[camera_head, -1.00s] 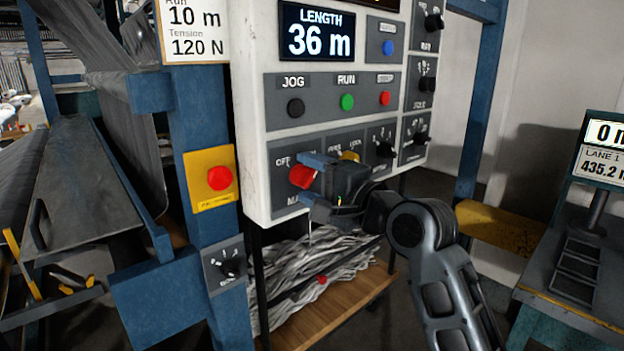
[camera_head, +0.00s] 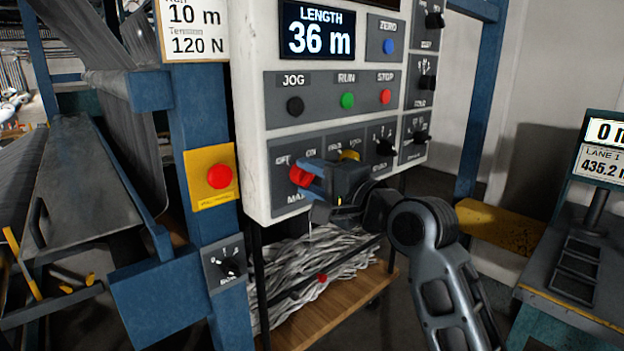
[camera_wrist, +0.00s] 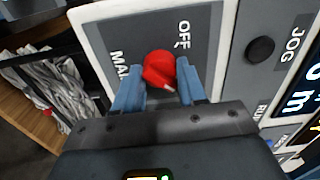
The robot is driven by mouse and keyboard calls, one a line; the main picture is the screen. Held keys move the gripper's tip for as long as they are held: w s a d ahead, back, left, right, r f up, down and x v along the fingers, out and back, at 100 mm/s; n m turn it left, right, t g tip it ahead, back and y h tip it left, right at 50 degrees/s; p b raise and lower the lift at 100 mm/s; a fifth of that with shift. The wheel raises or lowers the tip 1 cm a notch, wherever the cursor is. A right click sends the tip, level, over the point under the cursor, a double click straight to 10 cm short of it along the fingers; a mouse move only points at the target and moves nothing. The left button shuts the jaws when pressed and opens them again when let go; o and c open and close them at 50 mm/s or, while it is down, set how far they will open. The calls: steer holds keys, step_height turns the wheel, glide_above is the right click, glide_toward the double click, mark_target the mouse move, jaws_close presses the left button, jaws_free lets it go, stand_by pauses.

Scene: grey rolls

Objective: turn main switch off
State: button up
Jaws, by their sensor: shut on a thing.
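The main switch is a red rotary knob (camera_head: 299,176) on a grey plate (camera_head: 281,196) at the lower left of the white control panel. The plate carries the words OFF, ON and MAIN, partly covered by my gripper. My gripper (camera_head: 306,178) reaches it from the right, its blue fingers shut on the knob. In the wrist view the red knob (camera_wrist: 159,69) sits between the two blue fingertips of my gripper (camera_wrist: 158,78). A pale pointer mark on the knob shows there, and the OFF label (camera_wrist: 183,34) is beyond it.
Right of the switch are a yellow knob (camera_head: 349,156) and a black selector (camera_head: 385,148). Above are the black JOG (camera_head: 295,106), green RUN (camera_head: 347,100) and red STOP (camera_head: 385,97) buttons. A red emergency button (camera_head: 220,176) on yellow is at left.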

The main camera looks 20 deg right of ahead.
steer(key=n+b, duration=0.1)
steer(key=n, duration=0.3)
steer(key=shift+f+n, duration=0.15)
steer(key=shift+n, duration=0.15)
steer(key=n+b, duration=0.2)
steer(key=n, duration=0.2)
steer(key=n+b, duration=0.2)
steer(key=n, duration=0.3)
steer(key=shift+b, duration=0.35)
steer(key=shift+n+b, duration=1)
steer(key=shift+n, duration=0.9)
steer(key=o, duration=1.1)
steer(key=shift+c, duration=0.2)
steer(key=v, duration=0.7)
steer(key=shift+s+b, duration=0.35)
steer(key=shift+b, duration=0.1)
